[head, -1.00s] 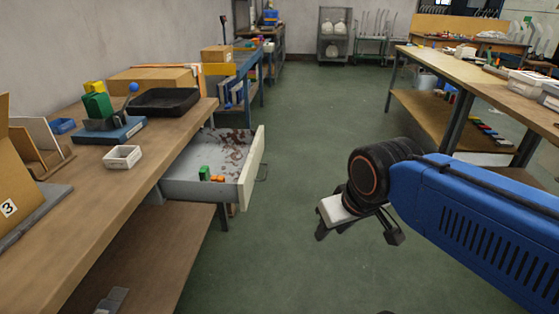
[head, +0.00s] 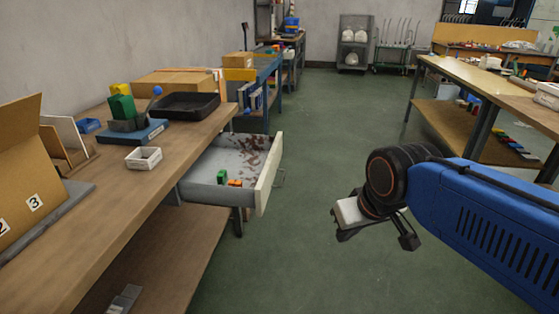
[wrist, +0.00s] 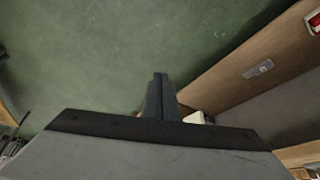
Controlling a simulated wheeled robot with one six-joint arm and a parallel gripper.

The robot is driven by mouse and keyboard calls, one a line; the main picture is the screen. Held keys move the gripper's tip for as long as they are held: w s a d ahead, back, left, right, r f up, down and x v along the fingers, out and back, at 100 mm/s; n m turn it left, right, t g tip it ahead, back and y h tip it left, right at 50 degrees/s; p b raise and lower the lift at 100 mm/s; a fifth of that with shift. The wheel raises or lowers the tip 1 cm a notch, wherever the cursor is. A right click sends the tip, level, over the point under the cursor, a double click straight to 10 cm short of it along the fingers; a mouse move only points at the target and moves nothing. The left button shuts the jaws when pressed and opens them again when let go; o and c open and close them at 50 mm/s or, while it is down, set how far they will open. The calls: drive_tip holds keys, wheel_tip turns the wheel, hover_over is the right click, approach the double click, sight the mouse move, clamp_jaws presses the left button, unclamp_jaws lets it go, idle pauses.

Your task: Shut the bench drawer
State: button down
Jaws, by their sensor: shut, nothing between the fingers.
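The bench drawer (head: 222,165) is pulled out of the left workbench (head: 150,190) in the head view. Its pale front panel (head: 269,174) faces the aisle, with a thin wire handle (head: 280,178) on the outside. Green and orange blocks and dark reddish scraps lie inside it. My gripper (head: 375,240) hangs over the floor to the right of the drawer, apart from it and pointing down. In the wrist view my fingers (wrist: 160,95) are together over the green floor, with nothing between them.
A black tray (head: 187,105), a white box (head: 143,158) and a blue-based fixture (head: 132,133) stand on the left bench. A cardboard box stands there too. Another bench (head: 480,80) runs along the right. The green floor between the benches is clear.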

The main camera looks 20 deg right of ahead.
drive_tip(key=w+r+m+y, duration=0.1)
drive_tip(key=w+r, duration=0.2)
drive_tip(key=w, duration=0.6)
drive_tip(key=w+r+m+y, duration=0.1)
drive_tip(key=w+r, duration=0.2)
drive_tip(key=w, duration=0.7)
drive_tip(key=w+d+m+t+y, duration=0.1)
drive_tip(key=w+d, duration=0.3)
drive_tip(key=w, duration=0.5)
drive_tip(key=w+d+m+t, duration=0.1)
drive_tip(key=w+d, duration=0.2)
drive_tip(key=w, duration=0.7)
approach(280, 154)
wheel_tip(280, 154, down, 4)
drive_tip(key=w, duration=0.2)
drive_tip(key=shift+w+a+r, duration=0.2)
drive_tip(key=shift+w+a, duration=0.05)
drive_tip(key=shift+a, duration=0.25)
drive_tip(key=shift+a, duration=0.1)
